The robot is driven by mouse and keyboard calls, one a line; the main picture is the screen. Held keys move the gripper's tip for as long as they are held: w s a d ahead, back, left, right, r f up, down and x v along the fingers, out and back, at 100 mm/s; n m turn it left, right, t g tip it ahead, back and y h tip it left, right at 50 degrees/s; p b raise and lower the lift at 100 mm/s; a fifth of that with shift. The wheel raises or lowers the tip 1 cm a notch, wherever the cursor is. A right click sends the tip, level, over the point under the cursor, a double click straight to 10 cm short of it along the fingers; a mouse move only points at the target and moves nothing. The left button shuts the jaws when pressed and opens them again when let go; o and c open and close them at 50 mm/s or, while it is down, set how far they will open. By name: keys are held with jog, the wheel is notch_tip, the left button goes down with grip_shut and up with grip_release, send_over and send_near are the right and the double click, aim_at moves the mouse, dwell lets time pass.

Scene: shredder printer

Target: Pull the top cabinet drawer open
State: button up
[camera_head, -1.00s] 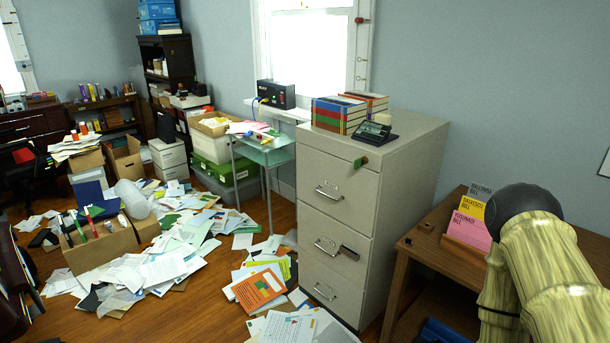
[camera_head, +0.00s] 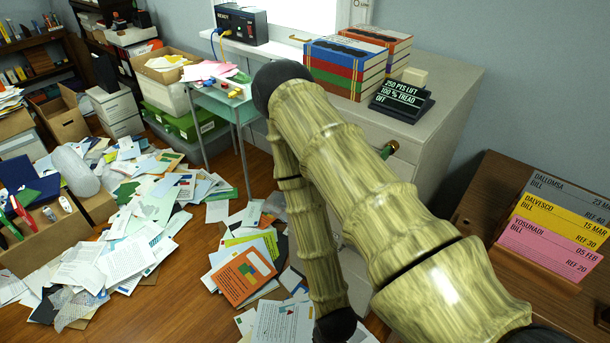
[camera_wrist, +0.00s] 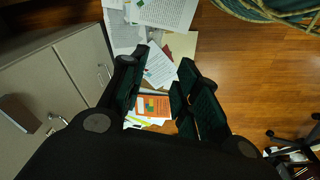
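The beige filing cabinet (camera_head: 440,75) stands right of centre in the head view. My arm crosses its front and hides most of the drawers and their handles. A green and brass knob (camera_head: 388,150) shows near the top right of its front. In the wrist view, cabinet drawer fronts (camera_wrist: 85,55) fill the left side, with a metal handle (camera_wrist: 58,118); I cannot tell which drawer it belongs to. My gripper (camera_wrist: 160,88) is open, its two dark fingers apart with nothing between them. It hangs beside the cabinet front, apart from the handle.
Books (camera_head: 345,70) and a small dark display (camera_head: 402,102) stand on the cabinet top. Papers (camera_head: 240,265) litter the floor in front. A wooden desk (camera_head: 480,200) with bill cards (camera_head: 550,245) stands at right. A glass side table (camera_head: 225,105) stands left of the cabinet.

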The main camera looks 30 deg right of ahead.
jog(key=w+d+r+n+t+h+b, duration=0.1)
jog(key=w+d+r+n+t+h, duration=0.2)
jog(key=w, duration=0.9)
jog(key=w+d+r+t+h, duration=0.25)
jog(key=w+r, duration=0.25)
jog(key=w, duration=0.6)
jog(key=w+d+r+n+h+b, duration=0.1)
jog(key=w+d+r+h, duration=0.25)
jog(key=r, duration=0.45)
jog(key=w+d+r+h, duration=0.2)
jog(key=w+r+h, duration=0.25)
jog(key=r, duration=0.35)
jog(key=shift+g+h, duration=0.25)
jog(key=shift+g, duration=0.2)
jog(key=p+x, duration=0.1)
jog(key=x, duration=0.8)
jog(key=shift+d+f, duration=0.15)
jog(key=shift+f, duration=0.05)
grip_shut()
